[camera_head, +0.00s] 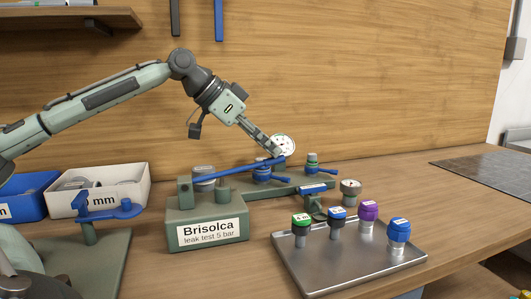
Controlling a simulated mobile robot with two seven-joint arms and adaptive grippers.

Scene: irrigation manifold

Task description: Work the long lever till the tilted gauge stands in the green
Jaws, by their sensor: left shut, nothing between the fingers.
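The long blue lever (235,169) runs from the left end of the green manifold, marked Brisolca (208,229), up to the right. A round white gauge (287,144) with a tilted face stands behind the lever's right end. Its needle and colours are too small to read. My left gripper (275,151) is shut and empty. It points down to the right at the lever's far end, in front of the gauge's left edge. I cannot tell whether it touches the lever. My right gripper is not in view.
Blue valve handles (277,177) and a smaller gauge (350,187) sit along the manifold. A metal tray (345,267) with several coloured-capped fittings stands in front. A blue bin (28,200) and a white bin (127,190) are at left.

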